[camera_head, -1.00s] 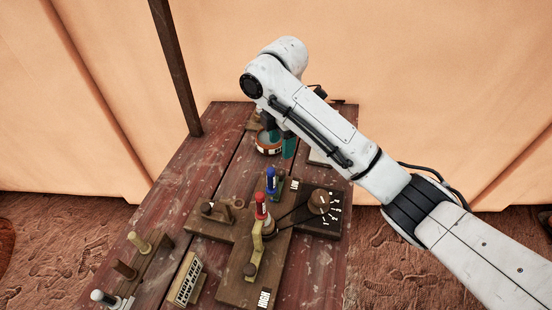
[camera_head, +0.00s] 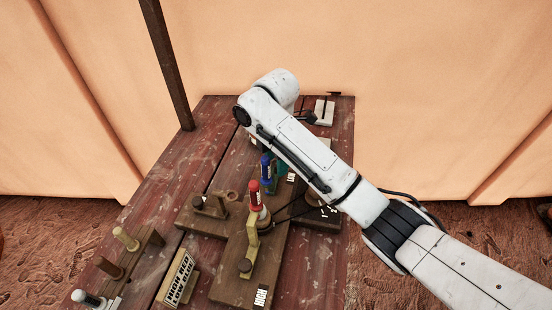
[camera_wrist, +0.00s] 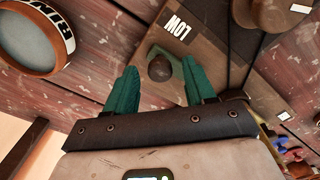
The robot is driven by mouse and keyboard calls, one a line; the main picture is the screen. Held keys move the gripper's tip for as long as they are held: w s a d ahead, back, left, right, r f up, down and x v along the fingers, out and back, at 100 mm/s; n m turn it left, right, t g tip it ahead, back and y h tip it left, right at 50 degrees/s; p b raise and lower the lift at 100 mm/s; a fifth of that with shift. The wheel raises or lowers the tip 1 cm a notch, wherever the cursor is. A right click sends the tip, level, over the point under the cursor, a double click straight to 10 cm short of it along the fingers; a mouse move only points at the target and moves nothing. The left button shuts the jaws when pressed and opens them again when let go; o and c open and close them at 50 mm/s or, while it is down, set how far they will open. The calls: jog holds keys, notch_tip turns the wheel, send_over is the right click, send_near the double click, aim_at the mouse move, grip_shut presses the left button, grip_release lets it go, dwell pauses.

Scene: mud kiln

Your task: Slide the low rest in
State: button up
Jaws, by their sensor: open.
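A brown wooden board (camera_head: 236,284) on the table carries a HIGH label at its near end and a LOW label at its far end. In the wrist view the LOW end (camera_wrist: 205,52) has a dark round knob (camera_wrist: 159,68), which I take for the low rest's knob. My gripper (camera_wrist: 160,66) is open, its two teal fingers on either side of the knob in that view. I cannot tell whether they touch it or how far above it they are. In the head view my arm hides the knob and most of the gripper.
A sign (camera_head: 176,278) reads HIGH RED, LOW BLUE. A peg rack (camera_head: 130,262) stands at left. A round drum-like vessel (camera_wrist: 32,38) lies beside the gripper.

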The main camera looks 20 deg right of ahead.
grip_shut()
dwell(0.4)
